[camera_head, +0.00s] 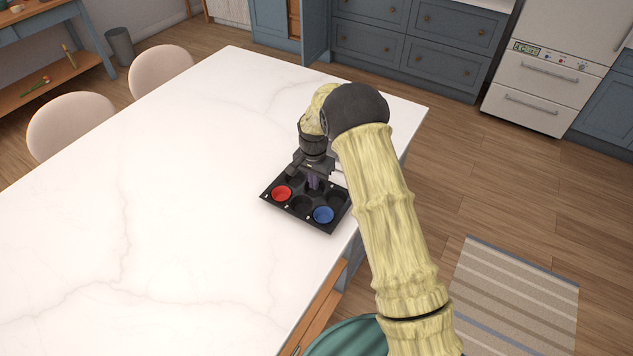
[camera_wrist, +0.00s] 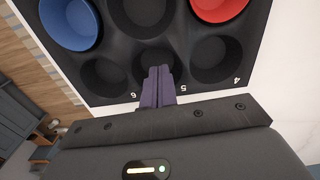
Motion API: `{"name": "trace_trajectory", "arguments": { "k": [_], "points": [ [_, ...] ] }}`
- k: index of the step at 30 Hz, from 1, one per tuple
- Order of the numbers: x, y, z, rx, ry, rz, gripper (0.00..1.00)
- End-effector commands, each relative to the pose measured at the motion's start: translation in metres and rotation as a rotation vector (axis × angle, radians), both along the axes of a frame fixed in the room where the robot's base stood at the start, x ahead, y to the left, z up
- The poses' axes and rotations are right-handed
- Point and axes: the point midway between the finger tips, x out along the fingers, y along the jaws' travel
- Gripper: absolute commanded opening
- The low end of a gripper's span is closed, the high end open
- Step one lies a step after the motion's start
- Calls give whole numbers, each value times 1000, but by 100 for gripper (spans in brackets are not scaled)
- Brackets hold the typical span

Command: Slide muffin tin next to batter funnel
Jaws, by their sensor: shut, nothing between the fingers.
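The black muffin tin (camera_head: 331,217) lies flat on the white table near its right edge. It holds a red cup (camera_head: 282,193) and a blue cup (camera_head: 323,214); its other visible wells look empty. The tin (camera_wrist: 118,90) fills the upper part of the wrist view, with the digits 4, 5 and 6 along its near rim. My gripper (camera_head: 314,185) points down at the tin. Its purple fingers (camera_wrist: 158,82) are shut with nothing between them, over the middle well by the number 5. I cannot tell whether they touch the tin. No batter funnel can be made out.
The white marble table (camera_head: 150,190) is broadly clear to the left of the tin. Two pale chairs (camera_head: 70,125) stand at its far left side. A teal round seat (camera_head: 348,338) is by the near right edge. A striped rug (camera_head: 515,300) lies on the floor at right.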

Motion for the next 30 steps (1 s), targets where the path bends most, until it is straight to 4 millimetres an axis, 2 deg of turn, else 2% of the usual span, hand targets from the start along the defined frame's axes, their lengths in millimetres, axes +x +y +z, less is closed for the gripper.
{"name": "trace_trajectory", "arguments": {
  "k": [1, 6, 12, 17, 30],
  "points": [
    [2, -4, 14, 0, -2, -7, 0],
    [5, -13, 45, -1, -2, -21, 0],
    [7, -16, 73, -1, 0, -27, 0],
    [7, -16, 81, -2, 1, -28, 0],
    [7, -15, 81, -2, 1, -26, 0]
  ]
}}
